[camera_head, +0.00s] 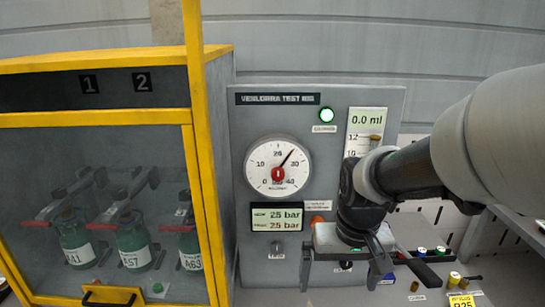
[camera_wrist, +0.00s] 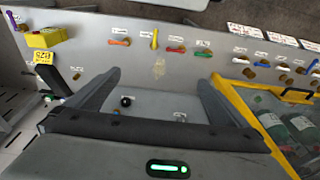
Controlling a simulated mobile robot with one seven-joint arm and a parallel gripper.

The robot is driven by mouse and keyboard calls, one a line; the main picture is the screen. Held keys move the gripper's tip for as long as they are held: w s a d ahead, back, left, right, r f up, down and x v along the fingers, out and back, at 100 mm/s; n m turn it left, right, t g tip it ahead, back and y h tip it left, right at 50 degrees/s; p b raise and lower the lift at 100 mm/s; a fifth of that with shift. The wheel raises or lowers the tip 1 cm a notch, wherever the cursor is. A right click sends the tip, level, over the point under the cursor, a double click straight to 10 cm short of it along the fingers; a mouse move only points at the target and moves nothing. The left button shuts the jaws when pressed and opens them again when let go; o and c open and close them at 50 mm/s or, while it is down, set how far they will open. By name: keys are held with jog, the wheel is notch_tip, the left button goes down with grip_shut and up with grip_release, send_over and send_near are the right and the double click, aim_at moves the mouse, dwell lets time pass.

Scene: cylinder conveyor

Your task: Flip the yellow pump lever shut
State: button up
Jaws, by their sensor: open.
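A small yellow lever (camera_wrist: 154,40) stands upright on the grey panel in the wrist view, above and beyond my fingertips. Its neighbours, an orange lever (camera_wrist: 120,42), a red lever (camera_wrist: 175,50) and a green lever (camera_wrist: 202,55), lie roughly sideways. The label by the yellow lever is too small to read. My gripper (camera_wrist: 159,78) is open and empty, its two fingers wide apart and clear of the lever. In the head view, my arm and gripper cover the lower right of the test panel, and I cannot make out the yellow lever there.
A yellow-framed cage (camera_head: 92,118) with green cylinders stands at left. A yellow block (camera_wrist: 47,37) sits at the wrist view's left.

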jog(key=s+r+t+p, duration=0.3)
jog(key=s+r, duration=0.6)
jog(key=r, duration=0.5)
jog(key=shift+s+d+t, duration=0.15)
jog(key=shift+s+t, duration=0.1)
jog(key=shift+t, duration=0.15)
